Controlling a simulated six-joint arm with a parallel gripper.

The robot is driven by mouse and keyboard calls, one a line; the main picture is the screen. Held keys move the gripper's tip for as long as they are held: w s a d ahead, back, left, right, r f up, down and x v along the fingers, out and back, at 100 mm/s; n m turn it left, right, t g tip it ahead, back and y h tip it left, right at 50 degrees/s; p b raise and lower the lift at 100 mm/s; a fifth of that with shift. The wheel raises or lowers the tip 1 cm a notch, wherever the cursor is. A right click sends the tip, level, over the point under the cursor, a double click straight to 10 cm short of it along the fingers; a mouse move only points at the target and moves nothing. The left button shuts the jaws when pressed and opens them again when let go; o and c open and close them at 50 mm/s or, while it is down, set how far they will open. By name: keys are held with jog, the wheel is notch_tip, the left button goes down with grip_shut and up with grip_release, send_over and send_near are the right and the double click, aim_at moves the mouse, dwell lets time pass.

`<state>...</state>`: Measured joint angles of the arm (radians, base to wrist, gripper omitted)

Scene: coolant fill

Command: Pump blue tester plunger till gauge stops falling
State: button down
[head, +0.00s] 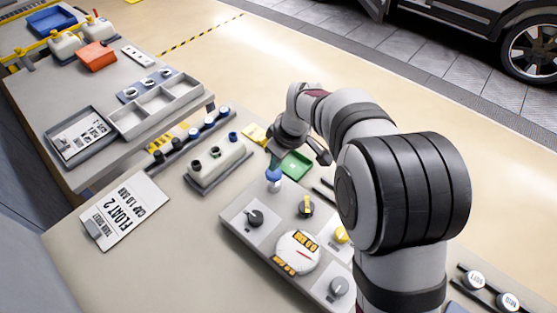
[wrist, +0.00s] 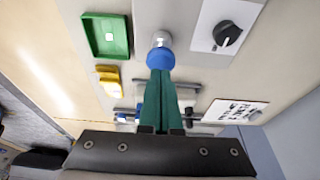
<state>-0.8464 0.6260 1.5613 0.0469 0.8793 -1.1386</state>
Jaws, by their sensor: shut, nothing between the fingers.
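The blue tester plunger (head: 273,175) stands at the back corner of the grey tester panel (head: 235,218). In the wrist view its blue knob (wrist: 160,58) sits on a silver collar. My gripper (head: 273,162) is above the plunger, its teal fingers pointing down. In the wrist view the gripper's fingertips (wrist: 160,74) are together with nothing between them, right at the knob; I cannot tell whether they touch it. The round white gauge (head: 298,250) has orange labels and a thin reddish needle; its reading is too small to make out.
A black knob (head: 255,217), a yellow-and-black knob (head: 306,207) and a grey knob (head: 339,286) share the panel. A green tray (head: 296,164) lies behind the plunger. A car (head: 470,35) stands beyond.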

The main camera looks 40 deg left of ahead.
aim_at(276, 174)
jog(key=shift+f, duration=0.55)
jog(key=shift+f, duration=1.45)
jog(key=shift+r, duration=0.4)
jog(key=a+v, duration=0.1)
jog(key=v, duration=1.2)
jog(key=shift+r, duration=0.3)
dwell(0.6)
